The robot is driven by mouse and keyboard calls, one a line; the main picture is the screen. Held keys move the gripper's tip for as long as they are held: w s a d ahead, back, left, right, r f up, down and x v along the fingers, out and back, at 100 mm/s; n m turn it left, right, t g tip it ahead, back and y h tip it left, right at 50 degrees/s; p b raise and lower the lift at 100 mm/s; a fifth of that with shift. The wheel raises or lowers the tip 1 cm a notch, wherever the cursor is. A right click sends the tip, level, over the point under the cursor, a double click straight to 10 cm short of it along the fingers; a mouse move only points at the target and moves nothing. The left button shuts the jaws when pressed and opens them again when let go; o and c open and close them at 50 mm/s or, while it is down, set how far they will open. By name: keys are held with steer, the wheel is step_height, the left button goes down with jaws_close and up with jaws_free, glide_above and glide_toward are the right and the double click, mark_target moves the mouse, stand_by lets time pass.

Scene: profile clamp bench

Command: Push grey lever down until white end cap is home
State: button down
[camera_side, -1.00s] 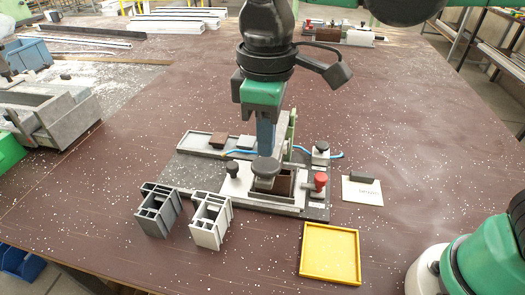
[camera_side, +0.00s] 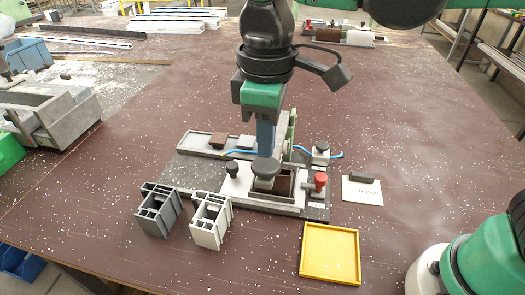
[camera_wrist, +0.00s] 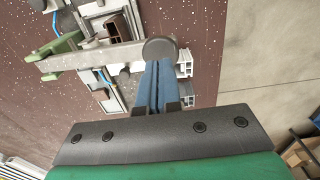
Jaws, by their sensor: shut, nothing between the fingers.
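The grey lever shows in the wrist view as a flat bar (camera_wrist: 95,58) running from a green bracket to a dark round knob (camera_wrist: 160,48). In the side view the knob (camera_side: 265,167) sits over the front part of the clamp fixture (camera_side: 237,184). My gripper (camera_side: 266,150) is shut, with its blue fingers together and pointing down at the knob. In the wrist view the fingertips (camera_wrist: 157,64) overlap the knob's near edge; I cannot tell whether they touch it. I cannot make out the white end cap, or whether it is seated.
A dark grey profile block (camera_side: 158,213) and a white profile block (camera_side: 211,222) stand left of the fixture. A red knob (camera_side: 320,180) is on its right. A yellow tray (camera_side: 330,254) and a white card (camera_side: 361,193) lie to the right.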

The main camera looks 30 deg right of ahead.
mark_target(266, 164)
steer(key=shift+f, duration=2.05)
steer(key=shift+r, duration=4.3)
steer(key=d+f+m+t, duration=0.3)
steer(key=d+f+m, duration=0.1)
steer(key=d, duration=0.4)
steer(key=d+f+m+t, duration=0.4)
steer(key=d+f+m, duration=0.1)
steer(key=d, duration=0.3)
steer(key=shift+s+d, duration=0.15)
steer(key=shift+d, duration=0.1)
steer(key=c, duration=1.5)
jaws_free()
steer(key=shift+f, duration=0.1)
